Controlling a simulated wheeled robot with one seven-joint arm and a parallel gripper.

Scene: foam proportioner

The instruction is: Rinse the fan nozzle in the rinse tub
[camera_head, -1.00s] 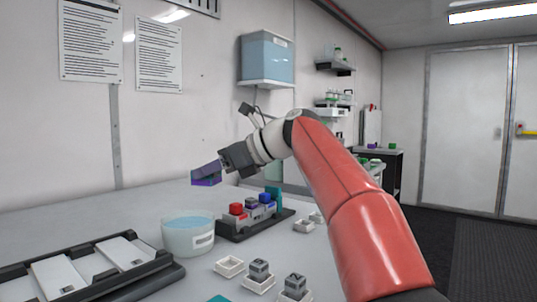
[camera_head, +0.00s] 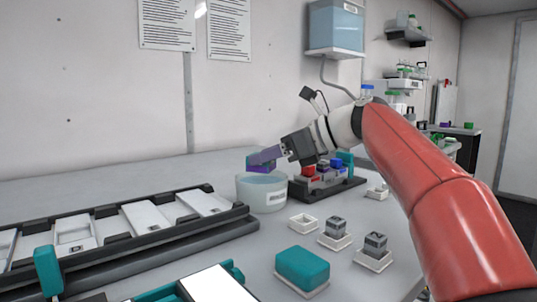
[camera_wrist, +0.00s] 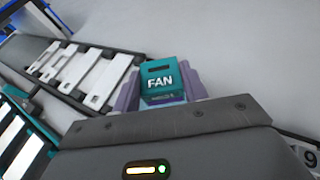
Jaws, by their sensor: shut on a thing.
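My gripper (camera_head: 264,158) is shut on the fan nozzle, its purple fingers on either side of it. In the wrist view the nozzle (camera_wrist: 162,82) is a teal block marked FAN, between the fingers. In the head view the fingers mostly hide it. The rinse tub (camera_head: 262,197) is a round, pale, translucent container with bluish liquid and a label on its side. The fingers appear just over the tub's far rim; I cannot tell whether the nozzle touches the liquid. The tub does not show clearly in the wrist view.
A black rack with white plates (camera_head: 178,214) lies left of the tub. A dark holder with red and blue pieces (camera_head: 330,180) stands right behind it. Small white trays with grey blocks (camera_head: 335,228) and a teal block (camera_head: 302,267) are in front.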

